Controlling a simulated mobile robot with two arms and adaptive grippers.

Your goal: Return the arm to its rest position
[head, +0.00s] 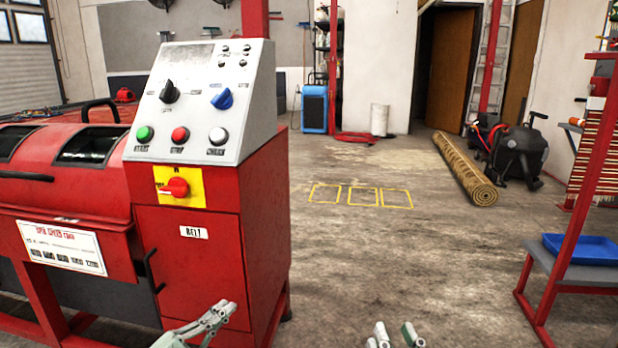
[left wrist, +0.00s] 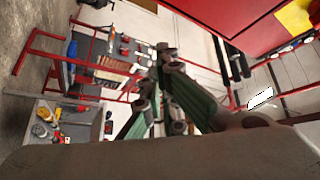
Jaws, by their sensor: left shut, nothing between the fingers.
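My left gripper (head: 222,312) shows at the bottom of the head view, in front of the red machine's cabinet (head: 195,262). It is shut and empty. Its green-sided fingers come together in the left wrist view (left wrist: 163,52), with nothing between them. Whether it touches the cabinet cannot be told, but it does not appear to hold any part of it. My right gripper (head: 396,338) just enters at the bottom edge of the head view, right of the cabinet. Its two fingertips look apart and empty over the floor; the rest is cut off.
The machine's sloped panel (head: 205,95) carries buttons and knobs; a red rotary switch (head: 175,187) sits below. A rolled rug (head: 465,168) and black vacuum (head: 520,150) lie ahead right. A red-framed rack with a blue tray (head: 582,248) stands right. Floor with yellow squares (head: 362,196) is clear.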

